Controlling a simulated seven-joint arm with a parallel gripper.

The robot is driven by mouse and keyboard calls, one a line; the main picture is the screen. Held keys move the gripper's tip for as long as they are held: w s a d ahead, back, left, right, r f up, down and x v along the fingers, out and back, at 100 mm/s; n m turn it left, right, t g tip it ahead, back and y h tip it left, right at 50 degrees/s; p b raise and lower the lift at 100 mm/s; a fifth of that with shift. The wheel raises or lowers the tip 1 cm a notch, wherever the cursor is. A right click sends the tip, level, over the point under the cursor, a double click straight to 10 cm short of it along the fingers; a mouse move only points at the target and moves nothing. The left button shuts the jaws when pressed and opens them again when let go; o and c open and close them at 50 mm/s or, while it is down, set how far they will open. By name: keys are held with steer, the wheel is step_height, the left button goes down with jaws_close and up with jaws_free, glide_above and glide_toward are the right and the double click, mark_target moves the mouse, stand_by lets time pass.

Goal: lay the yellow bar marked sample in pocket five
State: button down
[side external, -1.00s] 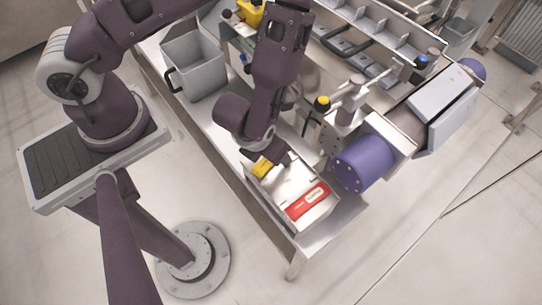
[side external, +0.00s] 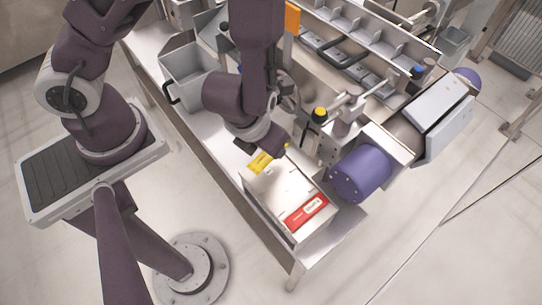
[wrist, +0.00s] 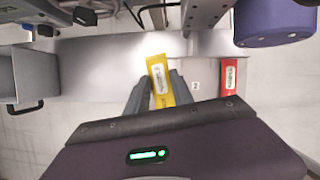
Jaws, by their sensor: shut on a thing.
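The yellow bar (side external: 261,162) is in my gripper (side external: 266,154), at the left end of a pale metal box (side external: 283,190) near the table's front corner. In the wrist view the bar (wrist: 160,82) sits between the two grey fingers (wrist: 158,92), tilted slightly, with a white label too small to read. The gripper is shut on it. I cannot tell how far the bar is above the box. A row of compartments (side external: 352,28) with dark handles runs along the back; I cannot read any pocket number there, so pocket five is not identified.
A red bar (side external: 306,212) lies on the right end of the box, beside a mark "2" (wrist: 196,86). A grey bin (side external: 186,80) stands left of my arm. A purple-capped cylinder (side external: 360,175) and a yellow-topped post (side external: 319,116) stand close on the right.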

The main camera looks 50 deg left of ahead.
step_height(320, 180, up, 4)
steer(key=shift+f, duration=0.25)
steer(key=w+a+r+n+g+y, duration=0.1)
steer(key=w+a+n+g, duration=0.3)
steer(key=n, duration=0.9)
steer(key=w+a+r+n+g+y, duration=0.15)
steer(key=a+n+g, duration=0.35)
steer(key=n, duration=0.7)
steer(key=w+d+r+n+h, duration=0.2)
steer(key=w+r+n+h, duration=0.1)
steer(key=w+r+n, duration=0.65)
steer(key=w+a+r+n+t, duration=0.35)
steer(key=w+a+n, duration=0.55)
steer(key=n, duration=0.9)
steer(key=w+a+r+n+t, duration=0.3)
steer(key=w+a+n+t, duration=0.3)
steer(key=w+n, duration=0.85)
steer(key=s+f+n, duration=0.1)
steer(key=f, duration=0.2)
steer(key=s+a+f+n, duration=0.1)
steer(key=f, duration=0.2)
steer(key=s+f, duration=0.1)
steer(key=f, duration=0.2)
steer(key=shift+a+f+n+g, duration=0.15)
steer(key=shift+f+n+g, duration=0.15)
steer(key=shift+n, duration=0.1)
